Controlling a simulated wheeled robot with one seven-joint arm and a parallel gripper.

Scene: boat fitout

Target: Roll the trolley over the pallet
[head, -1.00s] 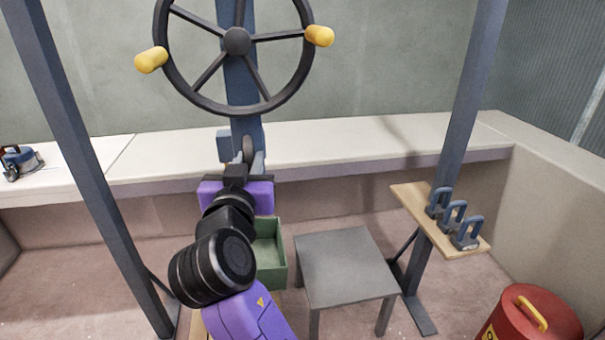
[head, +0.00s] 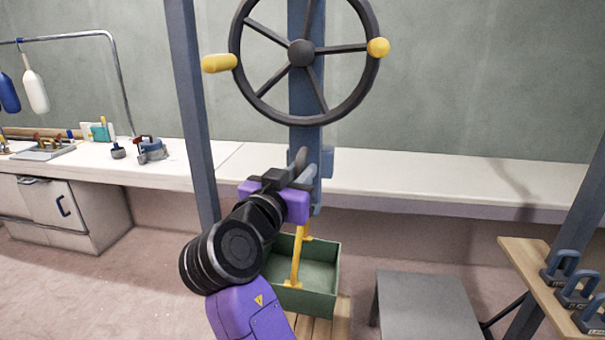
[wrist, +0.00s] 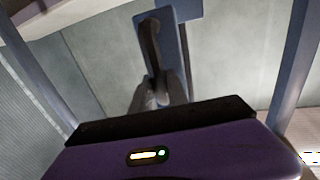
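The trolley shows as a blue upright column (head: 306,100) with a large dark handwheel (head: 301,52) with yellow knobs. Its top is out of view. A dark grey handle (wrist: 150,45) is fixed to a blue plate on the column. My gripper (head: 292,178) is at this handle; in the wrist view its two grey fingers (wrist: 160,94) lie close on either side of the handle's lower end. A green crate (head: 310,299) with a yellow bail appears low, behind my arm. Slats of the wooden pallet (head: 325,325) show below the crate; my arm hides the rest.
Blue frame posts stand left (head: 190,110) and right (head: 575,215). A grey stool (head: 425,305) is right of the crate. A wooden shelf (head: 525,255) with several blue weights is on the right post. A long white bench (head: 430,180) runs behind.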

